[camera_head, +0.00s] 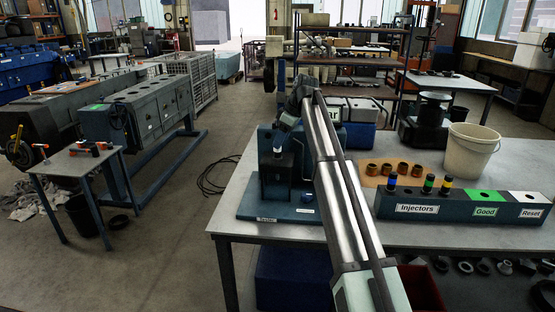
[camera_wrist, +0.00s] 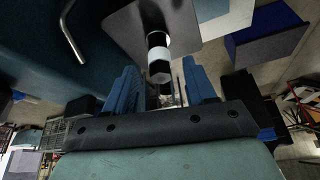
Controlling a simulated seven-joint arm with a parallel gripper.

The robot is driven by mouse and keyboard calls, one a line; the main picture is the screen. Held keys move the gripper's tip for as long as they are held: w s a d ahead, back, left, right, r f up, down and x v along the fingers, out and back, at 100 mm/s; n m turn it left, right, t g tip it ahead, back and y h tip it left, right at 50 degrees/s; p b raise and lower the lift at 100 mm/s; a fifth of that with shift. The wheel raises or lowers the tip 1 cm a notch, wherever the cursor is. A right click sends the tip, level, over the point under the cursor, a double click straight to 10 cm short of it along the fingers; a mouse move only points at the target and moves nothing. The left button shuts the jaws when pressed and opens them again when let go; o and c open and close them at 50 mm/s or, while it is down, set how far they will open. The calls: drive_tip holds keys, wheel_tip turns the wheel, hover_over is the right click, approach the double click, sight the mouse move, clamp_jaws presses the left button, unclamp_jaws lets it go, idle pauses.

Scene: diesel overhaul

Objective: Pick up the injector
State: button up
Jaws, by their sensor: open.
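In the head view, three injectors stand upright in the left part of the long rack labelled "Injectors" (camera_head: 417,209). They are a blue-banded injector (camera_head: 391,182), a green-banded injector (camera_head: 428,184) and a yellow-banded injector (camera_head: 446,186). A blue tester (camera_head: 305,185) stands left of the rack, with a small dark piece with a pale tip (camera_head: 277,153) on it. My forearm hides part of the tester. In the wrist view, my gripper (camera_wrist: 162,84) is open. A black and white cylindrical piece (camera_wrist: 157,52) shows beyond and between the fingers; I cannot tell whether it is an injector.
The rack has a green "Good" section (camera_head: 485,197) and a white "Reset" section (camera_head: 529,199). Several copper-coloured rings (camera_head: 387,169) lie behind it, near a white bucket (camera_head: 470,150). The grey workbench (camera_head: 228,200) has bare room at its left end.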

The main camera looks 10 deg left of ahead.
sight(278, 157)
drive_tip(key=x, duration=0.4)
drive_tip(key=shift+c, duration=0.4)
clamp_jaws()
